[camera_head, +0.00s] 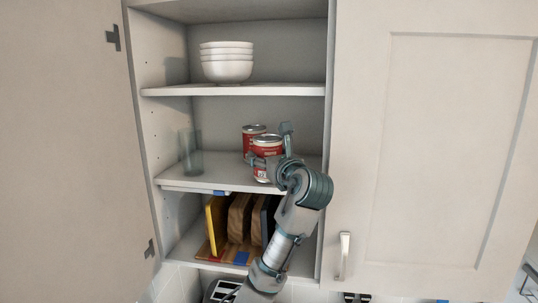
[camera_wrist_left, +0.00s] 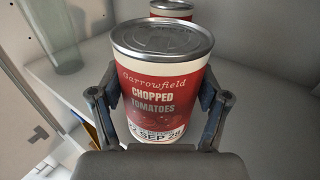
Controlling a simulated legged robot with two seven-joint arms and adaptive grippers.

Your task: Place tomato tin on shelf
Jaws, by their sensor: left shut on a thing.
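A red and white tomato tin (camera_wrist_left: 160,85), labelled chopped tomatoes, is upright between the fingers of my left gripper (camera_wrist_left: 158,110). In the head view the tin (camera_head: 266,146) is at the middle shelf (camera_head: 215,180), near its front right. My left gripper (camera_head: 268,160) is shut on it, and the arm comes up from below. I cannot tell whether its base touches the shelf. A second red tin (camera_head: 253,132) stands behind it, and its top shows in the wrist view (camera_wrist_left: 172,8). My right gripper is not in view.
A clear glass (camera_head: 190,153) stands at the left of the middle shelf. White bowls (camera_head: 227,62) are stacked on the shelf above. Boards (camera_head: 240,218) stand in a rack below. The left cabinet door (camera_head: 70,150) is open; the right door (camera_head: 425,150) is shut.

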